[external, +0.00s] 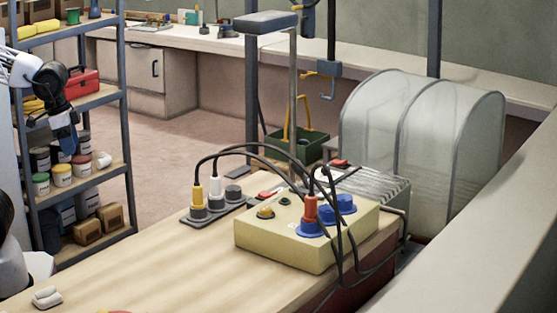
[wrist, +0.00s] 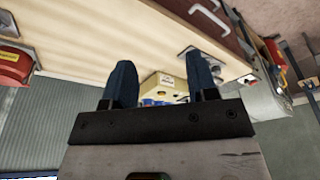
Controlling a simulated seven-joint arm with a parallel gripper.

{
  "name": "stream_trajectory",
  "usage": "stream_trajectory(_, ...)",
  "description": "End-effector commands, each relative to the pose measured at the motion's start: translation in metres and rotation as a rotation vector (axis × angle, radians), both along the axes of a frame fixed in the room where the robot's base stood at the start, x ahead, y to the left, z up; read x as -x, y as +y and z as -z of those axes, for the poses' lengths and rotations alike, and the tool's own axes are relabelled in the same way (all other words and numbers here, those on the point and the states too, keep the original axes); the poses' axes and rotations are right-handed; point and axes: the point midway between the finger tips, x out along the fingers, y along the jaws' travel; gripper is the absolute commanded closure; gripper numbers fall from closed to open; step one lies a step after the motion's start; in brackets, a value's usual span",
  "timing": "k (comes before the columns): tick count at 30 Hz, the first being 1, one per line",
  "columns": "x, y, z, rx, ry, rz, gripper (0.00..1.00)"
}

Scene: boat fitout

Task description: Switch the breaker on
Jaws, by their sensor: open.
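I cannot tell which one is the breaker. My gripper (external: 66,138) is at the far left, raised and well away from the box. In the wrist view my gripper (wrist: 161,85) is open and empty, with the box (wrist: 165,86) small and distant between its fingers.
A dark socket strip (external: 217,208) with yellow and white plugs lies left of the box. Black cables arch over the box and hang at its right. A shelf rack (external: 127,120) with cans stands behind my arm. The bench's left part (external: 150,265) is mostly clear.

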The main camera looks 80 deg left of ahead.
Motion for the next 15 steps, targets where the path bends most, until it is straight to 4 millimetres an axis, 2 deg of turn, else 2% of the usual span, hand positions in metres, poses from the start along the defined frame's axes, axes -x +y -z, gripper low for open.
stream_trajectory(1, 0.0, 0.0, 0.0, 0.0, 0.0, -0.001, 0.55)
stream_trajectory(10, -0.01, -0.001, -0.002, 0.032, 0.022, -0.032, 1.0)
stream_trajectory(15, -0.025, -0.004, -0.003, 0.082, 0.054, -0.084, 1.0)
